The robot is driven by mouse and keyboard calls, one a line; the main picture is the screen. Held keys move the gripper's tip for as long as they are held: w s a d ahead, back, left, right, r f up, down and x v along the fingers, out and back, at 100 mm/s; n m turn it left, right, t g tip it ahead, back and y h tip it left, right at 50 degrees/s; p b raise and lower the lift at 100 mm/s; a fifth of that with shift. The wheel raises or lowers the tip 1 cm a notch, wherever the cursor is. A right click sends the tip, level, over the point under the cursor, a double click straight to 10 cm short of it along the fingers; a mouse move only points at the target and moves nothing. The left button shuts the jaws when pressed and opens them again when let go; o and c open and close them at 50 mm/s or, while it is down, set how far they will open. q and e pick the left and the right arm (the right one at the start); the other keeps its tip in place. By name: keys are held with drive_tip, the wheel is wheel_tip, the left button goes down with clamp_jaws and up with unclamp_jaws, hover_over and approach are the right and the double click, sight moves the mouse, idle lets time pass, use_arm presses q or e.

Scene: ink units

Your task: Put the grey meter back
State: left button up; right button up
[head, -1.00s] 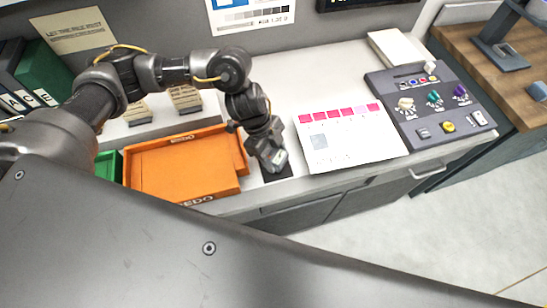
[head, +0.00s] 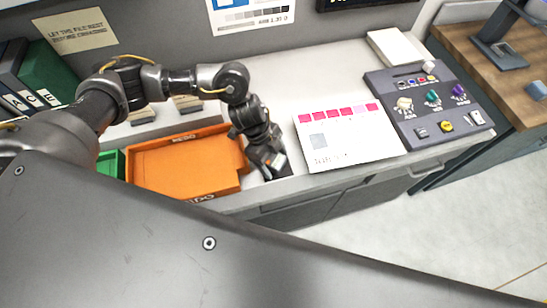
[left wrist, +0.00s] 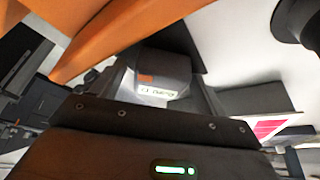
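The grey meter (left wrist: 162,72) is a small dark grey block with an orange patch and a pale lettered display; in the left wrist view it sits between my finger pads. My left gripper (head: 273,167) appears shut on it, low over the counter just right of the orange tray. In the head view, the gripper hides most of the meter, and only orange and pale bits show. Whether the meter touches the counter, I cannot tell. A dark patch (left wrist: 255,96) shows beside the fingers in the left wrist view. My right gripper is not in view.
The orange tray (head: 183,166) is close on the left, with a green bin (head: 111,163) beyond it. A white chart sheet with pink squares (head: 345,140) lies right of the gripper. A grey control panel (head: 425,108) is farther right. The counter's front edge is near.

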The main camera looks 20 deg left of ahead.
use_arm(q)
drive_tip(key=shift+r, duration=0.25)
drive_tip(key=b+v, duration=0.3)
drive_tip(key=v, duration=0.8)
drive_tip(key=shift+a+r, duration=0.2)
drive_tip(key=shift+r, duration=0.15)
